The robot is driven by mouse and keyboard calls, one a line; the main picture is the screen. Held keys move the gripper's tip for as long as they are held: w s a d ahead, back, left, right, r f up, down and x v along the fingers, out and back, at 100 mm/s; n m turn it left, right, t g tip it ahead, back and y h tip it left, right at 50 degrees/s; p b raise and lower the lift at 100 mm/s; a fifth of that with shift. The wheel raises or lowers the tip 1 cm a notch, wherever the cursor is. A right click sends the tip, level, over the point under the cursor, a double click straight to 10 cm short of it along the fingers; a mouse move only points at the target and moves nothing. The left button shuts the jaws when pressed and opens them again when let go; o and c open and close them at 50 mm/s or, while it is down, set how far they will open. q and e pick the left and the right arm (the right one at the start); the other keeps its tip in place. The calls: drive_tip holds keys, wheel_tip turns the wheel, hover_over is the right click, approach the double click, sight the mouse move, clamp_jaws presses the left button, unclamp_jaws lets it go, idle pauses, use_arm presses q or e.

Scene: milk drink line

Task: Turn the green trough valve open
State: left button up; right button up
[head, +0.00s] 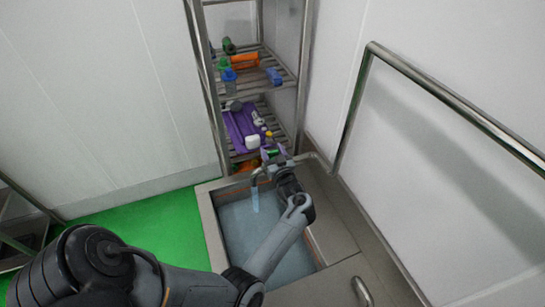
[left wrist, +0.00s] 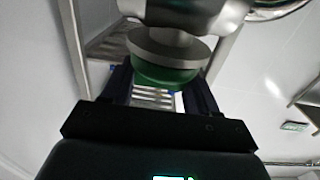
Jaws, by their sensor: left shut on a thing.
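My left gripper (head: 277,163) reaches over the far end of the trough, beside the tap. In the left wrist view my left gripper (left wrist: 158,92) has its two dark fingers on either side of the green trough valve (left wrist: 165,75), shut on it. The valve is a round green knob under a grey metal collar. In the head view the gripper mostly hides the valve. The tap spout (head: 257,177) points down, and a pale blue stream (head: 255,199) shows below it. My right gripper is not in view.
The steel trough (head: 213,232) holds water. Behind it stands a wire shelf rack (head: 204,75) with bottles, an orange item (head: 245,61) and a purple item (head: 238,127). A steel rail (head: 455,108) runs along the right wall. Green floor (head: 150,226) lies left.

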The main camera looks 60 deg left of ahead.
use_arm(q)
drive_tip(key=shift+n+g, duration=0.3)
drive_tip(key=shift+g, duration=0.2)
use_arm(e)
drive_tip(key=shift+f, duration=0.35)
use_arm(q)
drive_tip(key=o, duration=1)
drive_tip(key=shift+c, duration=0.2)
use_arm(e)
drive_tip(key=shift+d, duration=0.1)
use_arm(q)
drive_tip(key=shift+d, duration=0.1)
